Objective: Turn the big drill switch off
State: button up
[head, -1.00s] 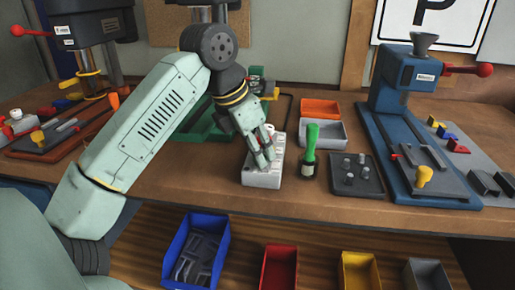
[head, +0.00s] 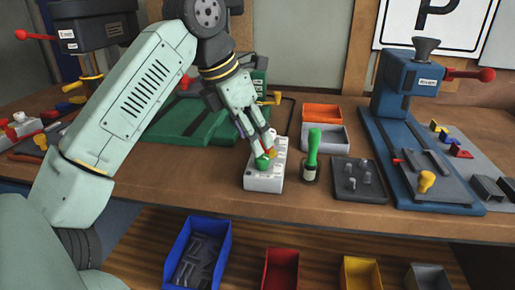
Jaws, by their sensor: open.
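A white switch box (head: 264,181) stands near the table's front edge. A green button (head: 262,160) shows on its top, with a bit of red and yellow behind it near my fingers. My gripper (head: 263,145) is open, its fingertips pointing down at the top of this box. I cannot tell whether they touch it, and they hide part of its top. Three drill presses show: a black one (head: 92,24) at the left, a green one (head: 185,124) partly behind my arm, and a blue one (head: 400,88) at the right. No label ties the box to a drill.
Orange (head: 321,113) and grey (head: 326,138) bins sit behind. A blue bin (head: 190,250) and several others stand below the table's front edge.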

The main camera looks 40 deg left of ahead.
jog(key=v, duration=0.6)
dwell(0.4)
